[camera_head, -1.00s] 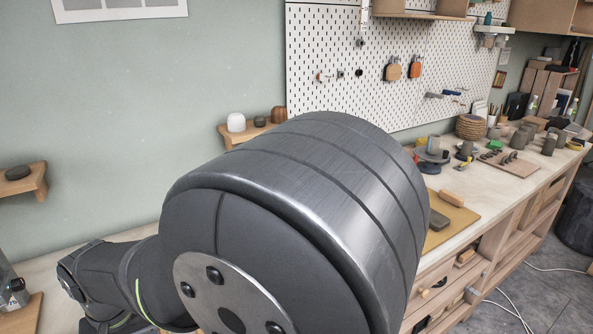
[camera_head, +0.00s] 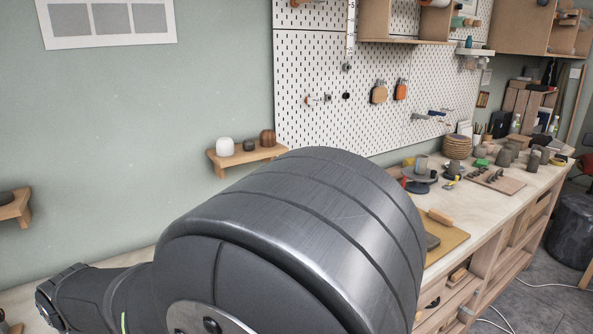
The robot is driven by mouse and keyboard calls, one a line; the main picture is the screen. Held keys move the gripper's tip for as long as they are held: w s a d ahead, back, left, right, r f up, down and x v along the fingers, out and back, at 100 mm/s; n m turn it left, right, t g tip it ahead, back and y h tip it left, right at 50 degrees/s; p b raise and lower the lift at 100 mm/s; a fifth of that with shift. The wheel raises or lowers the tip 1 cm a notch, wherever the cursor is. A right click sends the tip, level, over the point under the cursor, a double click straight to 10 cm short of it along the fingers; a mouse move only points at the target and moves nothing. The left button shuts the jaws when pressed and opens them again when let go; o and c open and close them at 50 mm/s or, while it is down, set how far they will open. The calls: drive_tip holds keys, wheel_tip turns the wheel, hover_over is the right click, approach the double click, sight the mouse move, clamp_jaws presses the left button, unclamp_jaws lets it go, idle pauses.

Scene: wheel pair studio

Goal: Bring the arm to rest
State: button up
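A large dark grey joint of my own arm (camera_head: 300,240) fills the lower middle of the head view. A darker link of the arm (camera_head: 95,295) runs off to the lower left. My gripper does not show in this view, so I cannot see its fingers or anything in them. The arm hides much of the near workbench.
A wooden workbench (camera_head: 490,215) runs along the wall at right, with a tan board (camera_head: 445,238), a grey wheel (camera_head: 420,180) and several clay-coloured pots. A pegboard (camera_head: 310,70) with tools and a small shelf (camera_head: 248,157) are on the wall. Floor is at lower right.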

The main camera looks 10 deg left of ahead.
wheel_tip(320, 180, down, 8)
drive_tip(key=shift+r, duration=0.15)
wheel_tip(320, 180, up, 7)
drive_tip(key=shift+r, duration=0.15)
drive_tip(key=shift+o, duration=0.5)
drive_tip(key=o, duration=0.8)
drive_tip(key=shift+c, duration=0.2)
drive_tip(key=w+a+r+t+y, duration=0.25)
drive_tip(key=a+r, duration=0.35)
drive_tip(key=r, duration=0.4)
drive_tip(key=w+a+r+t+y, duration=0.1)
drive_tip(key=w+a+r, duration=0.2)
drive_tip(key=a+r, duration=0.55)
drive_tip(key=d+x, duration=0.1)
drive_tip(key=x, duration=0.7)
drive_tip(key=shift+f, duration=0.25)
drive_tip(key=shift+s+d+r, duration=0.1)
drive_tip(key=shift+s+d, duration=0.05)
drive_tip(key=shift+d, duration=0.05)
